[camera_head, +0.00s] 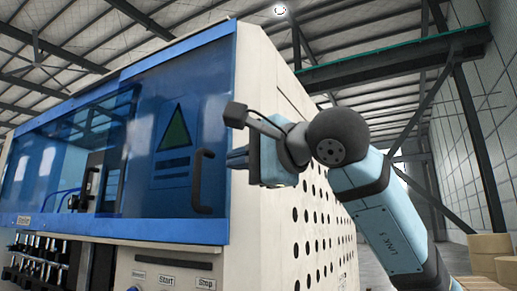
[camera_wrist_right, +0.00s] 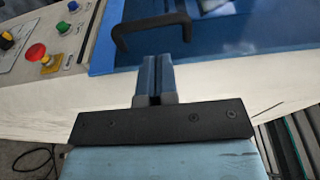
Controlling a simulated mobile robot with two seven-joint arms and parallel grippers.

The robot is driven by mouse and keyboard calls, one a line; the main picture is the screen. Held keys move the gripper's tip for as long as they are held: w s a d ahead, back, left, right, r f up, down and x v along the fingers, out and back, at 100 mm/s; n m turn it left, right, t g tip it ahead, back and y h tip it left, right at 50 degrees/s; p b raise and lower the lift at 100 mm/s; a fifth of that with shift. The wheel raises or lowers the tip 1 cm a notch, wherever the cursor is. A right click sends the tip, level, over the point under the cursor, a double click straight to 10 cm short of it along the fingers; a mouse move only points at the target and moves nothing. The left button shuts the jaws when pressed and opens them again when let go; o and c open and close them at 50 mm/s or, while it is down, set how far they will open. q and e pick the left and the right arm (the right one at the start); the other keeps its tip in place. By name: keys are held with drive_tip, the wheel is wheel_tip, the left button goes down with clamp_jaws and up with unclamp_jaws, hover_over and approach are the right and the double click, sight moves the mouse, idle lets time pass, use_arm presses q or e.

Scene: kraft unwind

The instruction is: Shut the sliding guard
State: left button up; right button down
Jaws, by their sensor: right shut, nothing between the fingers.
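The machine's front has a blue see-through guard (camera_head: 150,215) with a green triangle sign and a black bar handle (camera_head: 203,183) near its right edge. A second dark handle (camera_head: 88,188) shows further left, by a see-through pane; I cannot tell how far the guard stands open. My right gripper (camera_head: 237,158) is shut and empty, just right of the bar handle at the machine's corner. In the right wrist view its closed fingers (camera_wrist_right: 153,75) point at the blue panel (camera_wrist_right: 240,35), below and beside the black handle (camera_wrist_right: 150,30), apparently not gripping it. My left gripper is out of view.
Below the guard are Start and Stop labels (camera_head: 185,281) and a row of tool holders (camera_head: 35,255). The wrist view shows a red button (camera_wrist_right: 36,52) on a control panel. The machine's perforated side wall (camera_head: 310,225) is close to my right arm.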

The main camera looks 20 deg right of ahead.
sight(200, 169)
drive_tip(key=p+x, duration=0.2)
drive_tip(key=x, duration=0.5)
drive_tip(key=shift+w+a, duration=0.15)
drive_tip(key=shift+w, duration=0.1)
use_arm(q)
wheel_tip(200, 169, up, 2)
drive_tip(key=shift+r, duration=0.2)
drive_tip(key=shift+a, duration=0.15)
use_arm(e)
drive_tip(key=shift+w, duration=0.15)
